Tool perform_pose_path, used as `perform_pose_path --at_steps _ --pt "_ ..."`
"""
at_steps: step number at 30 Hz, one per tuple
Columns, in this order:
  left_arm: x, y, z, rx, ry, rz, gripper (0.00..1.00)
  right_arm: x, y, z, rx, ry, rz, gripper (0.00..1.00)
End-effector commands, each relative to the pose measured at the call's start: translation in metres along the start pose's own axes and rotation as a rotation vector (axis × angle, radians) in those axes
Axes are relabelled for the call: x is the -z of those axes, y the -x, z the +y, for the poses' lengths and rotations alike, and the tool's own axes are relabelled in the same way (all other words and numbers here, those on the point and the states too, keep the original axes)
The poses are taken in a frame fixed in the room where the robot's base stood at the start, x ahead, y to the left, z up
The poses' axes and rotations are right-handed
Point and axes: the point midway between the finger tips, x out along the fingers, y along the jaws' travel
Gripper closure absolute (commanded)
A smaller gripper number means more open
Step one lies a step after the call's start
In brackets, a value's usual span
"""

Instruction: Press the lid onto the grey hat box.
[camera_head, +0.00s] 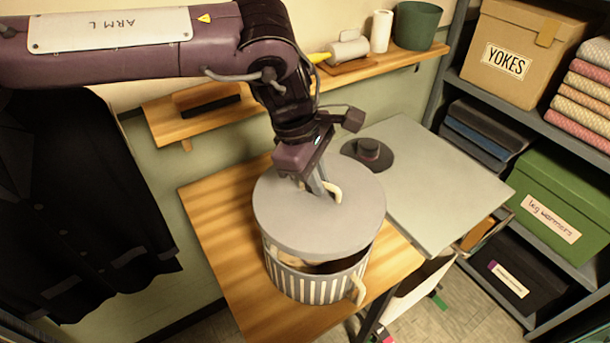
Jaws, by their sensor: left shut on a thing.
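The hat box (312,286) is round with grey and pale vertical stripes and stands on a wooden table. A cream loop handle (359,290) shows on its right side. The round grey lid (300,226) is over the box, tilted, with a dark gap along the front through which something pale shows inside. My left gripper (325,189) points down at the lid's top and is shut on the lid's cream handle (333,190). The lid's far edge is hard to judge against the box, which it hides. My right gripper is not in view.
The wooden table (213,212) has bare room left of the box. A grey table (440,182) with a dark hat (368,152) adjoins on the right. A wall shelf (190,122) runs behind; a dark jacket (75,200) hangs left. Shelving with a green box (555,205) stands right.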

Motion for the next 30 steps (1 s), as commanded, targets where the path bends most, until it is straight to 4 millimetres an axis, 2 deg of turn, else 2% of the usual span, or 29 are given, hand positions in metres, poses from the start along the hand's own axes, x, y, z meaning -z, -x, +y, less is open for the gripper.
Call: perform_pose_path --at_steps 8,20,30 --pt "0.001 -0.008 -0.001 0.005 -0.024 -0.002 1.00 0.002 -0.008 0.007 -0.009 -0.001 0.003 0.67" --pt "0.010 -0.044 -0.006 0.005 -0.021 -0.002 1.00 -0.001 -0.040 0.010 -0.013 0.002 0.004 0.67" --pt "0.015 -0.061 -0.009 0.004 -0.021 -0.002 1.00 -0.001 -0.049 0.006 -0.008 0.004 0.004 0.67"
